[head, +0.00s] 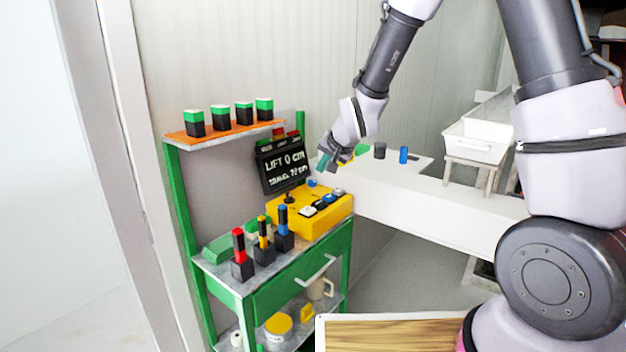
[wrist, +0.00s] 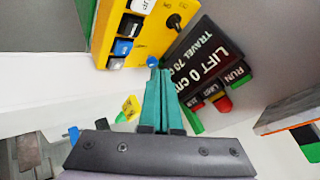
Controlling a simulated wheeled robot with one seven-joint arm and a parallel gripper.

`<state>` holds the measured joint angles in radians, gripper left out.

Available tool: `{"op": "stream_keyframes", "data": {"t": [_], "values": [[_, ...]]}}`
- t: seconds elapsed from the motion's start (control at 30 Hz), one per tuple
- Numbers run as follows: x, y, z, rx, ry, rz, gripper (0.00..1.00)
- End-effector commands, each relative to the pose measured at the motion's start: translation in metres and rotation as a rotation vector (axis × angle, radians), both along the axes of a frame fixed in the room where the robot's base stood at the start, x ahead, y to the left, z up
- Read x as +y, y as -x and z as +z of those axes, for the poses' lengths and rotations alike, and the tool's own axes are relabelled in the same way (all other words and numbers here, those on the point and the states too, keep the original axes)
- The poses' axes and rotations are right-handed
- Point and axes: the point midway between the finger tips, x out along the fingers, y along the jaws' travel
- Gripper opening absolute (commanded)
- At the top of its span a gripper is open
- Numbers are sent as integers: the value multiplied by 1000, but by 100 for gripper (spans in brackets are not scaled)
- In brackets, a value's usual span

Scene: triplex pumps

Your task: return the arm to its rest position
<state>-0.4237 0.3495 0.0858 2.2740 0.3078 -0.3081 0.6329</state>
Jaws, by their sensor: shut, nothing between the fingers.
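My gripper (head: 324,163) is in the air above and behind the yellow control box (head: 322,221), to the right of the black display (head: 283,165) reading "LIFT 0 CM". Its teal fingers are shut with nothing between them; they also show in the wrist view (wrist: 160,88). In that view the yellow box (wrist: 150,42) with its buttons and the display (wrist: 205,62) lie beyond the fingertips. My arm reaches in from the upper right of the head view, with the forearm slanting down to the gripper.
A green workbench (head: 300,281) holds red, yellow and blue-topped black blocks at its front. An orange shelf (head: 225,135) carries several green-topped blocks. A white counter (head: 430,200) runs right, with a white bin (head: 476,142) beyond. A wooden board (head: 390,335) is at the bottom.

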Motion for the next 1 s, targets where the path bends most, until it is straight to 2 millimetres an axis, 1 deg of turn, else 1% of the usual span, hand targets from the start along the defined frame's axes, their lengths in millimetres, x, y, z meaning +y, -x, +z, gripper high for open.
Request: {"op": "stream_keyframes", "data": {"t": [0.03, 0.1, 0.13, 0.2, 0.27, 0.3, 0.37, 0.4, 0.47, 0.5, 0.57, 0.6, 0.63, 0.7, 0.8, 0.9, 1.0], "values": [[-19, 2, 26, -7, 5, -14, 0], [-44, 10, 56, 0, 19, -24, 0], [-55, 15, 67, 3, 27, -28, 0], [-79, 29, 93, 12, 42, -35, 0], [-99, 43, 114, 19, 55, -40, 0], [-113, 54, 127, 24, 62, -46, 0], [-132, 71, 145, 32, 73, -52, 0], [-144, 84, 155, 38, 80, -55, 0], [-160, 105, 170, 44, 88, -61, 0], [-171, 119, 179, 50, 95, -63, 0], [-185, 142, 191, 57, 102, -68, 0], [-194, 158, 197, 63, 106, -70, 0], [-200, 169, 201, 68, 109, -72, 0], [-211, 194, 209, 76, 113, -75, 0], [-221, 225, 215, 88, 117, -78, 0], [-226, 244, 217, 95, 120, -77, 0], [-228, 254, 218, 101, 120, -77, 0]]}}
